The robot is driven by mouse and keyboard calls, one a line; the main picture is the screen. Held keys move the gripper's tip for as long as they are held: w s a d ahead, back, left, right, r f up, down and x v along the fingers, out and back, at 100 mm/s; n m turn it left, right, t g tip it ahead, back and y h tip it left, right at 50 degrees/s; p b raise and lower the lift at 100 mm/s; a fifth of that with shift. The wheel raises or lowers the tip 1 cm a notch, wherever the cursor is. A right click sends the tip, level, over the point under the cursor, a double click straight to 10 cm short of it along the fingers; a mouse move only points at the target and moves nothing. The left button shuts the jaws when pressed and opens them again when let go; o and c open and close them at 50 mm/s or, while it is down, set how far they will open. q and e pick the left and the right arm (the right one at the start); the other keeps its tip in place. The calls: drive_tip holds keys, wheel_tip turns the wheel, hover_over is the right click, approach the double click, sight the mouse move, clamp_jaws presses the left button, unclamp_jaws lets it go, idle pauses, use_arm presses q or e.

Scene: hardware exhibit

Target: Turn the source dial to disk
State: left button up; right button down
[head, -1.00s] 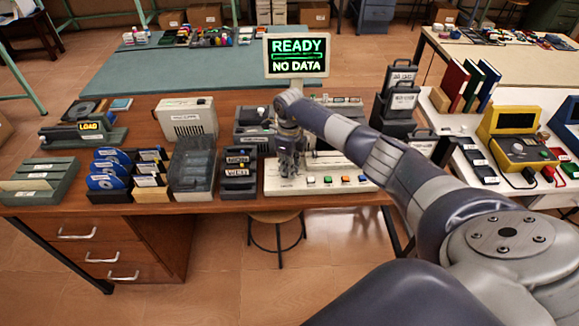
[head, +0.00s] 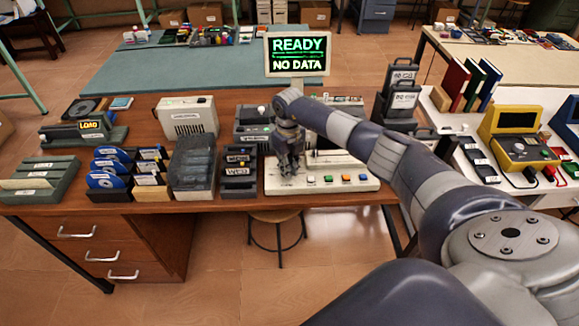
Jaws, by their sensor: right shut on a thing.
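The white control panel (head: 345,185) lies at the front of the wooden desk, with a row of coloured buttons along its front. My right gripper (head: 289,170) reaches down over the panel's left part. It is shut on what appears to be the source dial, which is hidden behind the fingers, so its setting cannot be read. The screen (head: 297,54) behind the panel shows READY and NO DATA in green. My left gripper is not in view.
Left of the panel stand a dark labelled unit (head: 239,168), a clear disk box (head: 192,165) and blue disks (head: 108,168). Dark labelled cases (head: 401,95) stand behind my right arm. A yellow device (head: 518,140) is on the white table to the right.

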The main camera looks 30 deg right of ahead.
drive_tip(key=m, duration=0.5)
drive_tip(key=shift+w+a+r+m, duration=0.1)
drive_tip(key=shift+a+m, duration=0.2)
drive_tip(key=m, duration=0.2)
drive_tip(key=m+p, duration=0.1)
drive_tip(key=m, duration=0.2)
drive_tip(key=shift+w+a, duration=0.2)
drive_tip(key=c, duration=1.6)
unclamp_jaws()
wheel_tip(320, 180, up, 12)
